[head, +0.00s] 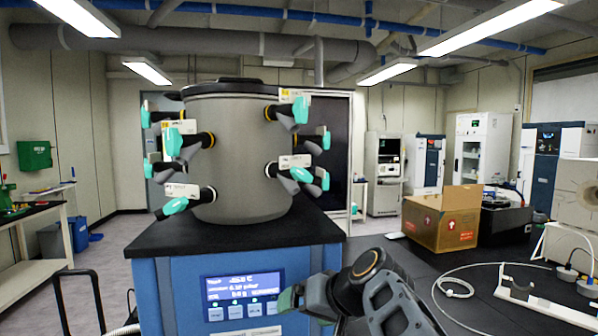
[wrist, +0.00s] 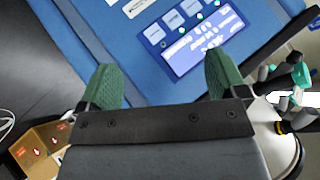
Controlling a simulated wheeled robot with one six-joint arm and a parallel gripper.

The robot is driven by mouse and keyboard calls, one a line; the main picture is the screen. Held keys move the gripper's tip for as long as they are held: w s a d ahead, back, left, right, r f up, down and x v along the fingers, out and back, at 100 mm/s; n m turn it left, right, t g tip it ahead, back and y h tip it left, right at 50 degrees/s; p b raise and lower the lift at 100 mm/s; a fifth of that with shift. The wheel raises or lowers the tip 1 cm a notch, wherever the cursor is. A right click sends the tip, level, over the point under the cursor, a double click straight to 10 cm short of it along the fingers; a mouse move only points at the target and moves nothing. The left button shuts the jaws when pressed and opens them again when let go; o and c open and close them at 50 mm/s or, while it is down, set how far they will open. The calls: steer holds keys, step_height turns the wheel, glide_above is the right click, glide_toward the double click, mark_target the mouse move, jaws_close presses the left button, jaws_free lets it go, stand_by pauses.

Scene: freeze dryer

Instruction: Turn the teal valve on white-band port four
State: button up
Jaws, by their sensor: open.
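A grey drum (head: 238,150) with several black ports and teal valve handles stands on a black-topped blue cabinet. White-labelled ports include one at the lower left with a teal valve (head: 175,206) and one at the right with a teal valve (head: 300,174). The port numbers are too small to read, so I cannot tell which is port four. My gripper (head: 300,295) is open and empty, low in front of the cabinet, below and apart from the valves. In the wrist view its green-padded fingers (wrist: 162,80) are spread before the blue front; teal handles (wrist: 301,74) show at the right edge.
The cabinet (head: 180,300) has a lit display (head: 243,285) with buttons, close to my gripper. The black top (head: 300,235) juts out above it. Upper ports carry yellow labels (head: 287,93). A cardboard box (head: 425,225) and a pale cable lie on a dark bench at the right.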

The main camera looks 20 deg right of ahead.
steer(key=w+d+r+t+p, duration=0.15)
steer(key=d+r+t, duration=0.35)
steer(key=r, duration=0.7)
steer(key=t+y, duration=0.1)
steer(key=t, duration=0.2)
glide_toward(305, 174)
steer(key=shift+n, duration=0.4)
steer(key=p+x, duration=0.5)
steer(key=x, duration=0.3)
steer(key=shift+r, duration=0.1)
steer(key=shift+w+a, duration=0.15)
steer(key=shift+w, duration=0.45)
steer(key=shift+c, duration=0.4)
steer(key=c, duration=0.8)
steer(key=shift+c, duration=0.2)
